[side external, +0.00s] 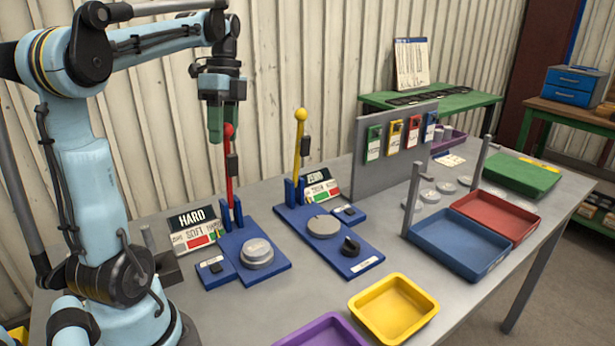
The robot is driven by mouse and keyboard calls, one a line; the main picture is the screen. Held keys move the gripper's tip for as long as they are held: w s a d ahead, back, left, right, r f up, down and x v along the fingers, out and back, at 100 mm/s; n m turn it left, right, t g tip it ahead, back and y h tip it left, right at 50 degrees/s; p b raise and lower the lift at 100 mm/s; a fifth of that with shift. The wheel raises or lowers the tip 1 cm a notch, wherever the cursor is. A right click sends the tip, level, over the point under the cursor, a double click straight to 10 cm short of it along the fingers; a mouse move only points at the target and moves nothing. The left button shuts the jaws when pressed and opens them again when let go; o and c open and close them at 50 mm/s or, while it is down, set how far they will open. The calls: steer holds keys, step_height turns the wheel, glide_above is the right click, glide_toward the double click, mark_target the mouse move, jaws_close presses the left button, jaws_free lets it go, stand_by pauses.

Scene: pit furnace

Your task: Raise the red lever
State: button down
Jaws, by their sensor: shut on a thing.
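The red lever (229,175) stands upright on a blue base (260,268) at the left of the table, with a red ball at its top and a dark block partway up its shaft. My gripper (224,132) points down from above, with its green fingers at the red ball. It is shut on the ball, which is partly hidden by the fingers. A sign reading HARD (192,219) stands beside the base.
A yellow-knobbed lever (298,150) stands upright close by on the right, on its own blue base (372,265). A yellow tray (428,318) and a purple tray (320,332) lie in front. A blue tray (487,270) and a red tray (530,226) lie right. A grey panel (365,135) stands behind.

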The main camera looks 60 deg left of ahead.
steer(key=shift+w+a+f+t+y, duration=0.1)
steer(key=shift+w+a+t+y, duration=0.1)
steer(key=shift+a, duration=0.25)
steer(key=shift+w+a+f+t+y, duration=0.1)
steer(key=shift+a+y, duration=0.1)
steer(key=shift+a, duration=0.25)
steer(key=c, duration=0.8)
jaws_free()
steer(key=shift+d, duration=0.1)
steer(key=r, duration=0.4)
steer(key=w+r, duration=0.1)
steer(key=r, duration=0.3)
steer(key=a+r, duration=0.1)
steer(key=r, duration=0.3)
steer(key=shift+w+a, duration=0.1)
steer(key=shift+w, duration=0.25)
